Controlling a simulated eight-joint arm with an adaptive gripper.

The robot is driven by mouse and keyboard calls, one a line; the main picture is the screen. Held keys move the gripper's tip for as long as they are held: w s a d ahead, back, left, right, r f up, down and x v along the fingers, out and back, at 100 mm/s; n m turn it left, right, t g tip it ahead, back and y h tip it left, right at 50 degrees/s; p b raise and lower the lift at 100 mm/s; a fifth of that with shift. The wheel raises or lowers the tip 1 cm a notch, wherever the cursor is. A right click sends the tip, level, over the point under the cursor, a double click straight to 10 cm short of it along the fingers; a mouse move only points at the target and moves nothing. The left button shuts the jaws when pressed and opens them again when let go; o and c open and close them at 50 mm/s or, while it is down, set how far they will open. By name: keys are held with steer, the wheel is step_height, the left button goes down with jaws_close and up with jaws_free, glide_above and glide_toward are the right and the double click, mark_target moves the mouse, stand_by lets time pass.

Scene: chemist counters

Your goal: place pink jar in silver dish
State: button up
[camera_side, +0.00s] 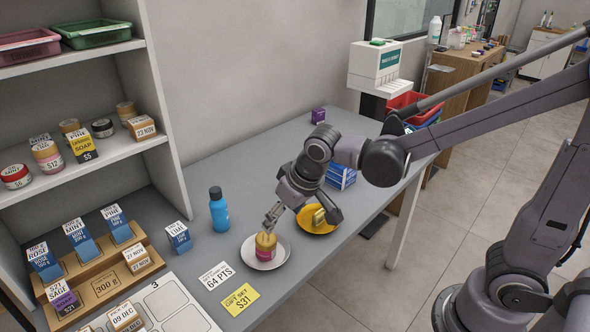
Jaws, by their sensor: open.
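The pink jar (266,249), with a pink label and a yellowish lid, stands upright in the silver dish (284,254) on the grey counter. My gripper (300,213) is above and to the right of the jar, with its fingers spread. Its left finger reaches close to the jar's lid; I cannot tell whether it touches. Its right finger is over the yellow dish (304,228), beside a small gold item that it partly hides. Nothing shows held between the fingers.
A blue bottle (219,211) stands left of the silver dish. A blue box (178,237) and two price cards (240,299) lie nearby. A blue rack (342,177) is behind my gripper. Shelves with goods fill the left; the counter's back middle is clear.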

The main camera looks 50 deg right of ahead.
steer(key=s+d+r+t, duration=0.2)
steer(key=s+d+r, duration=0.2)
steer(key=s+d, duration=0.4)
steer(key=shift+s+d+r, duration=0.3)
steer(key=shift+s+d, duration=0.05)
steer(key=shift+s, duration=0.95)
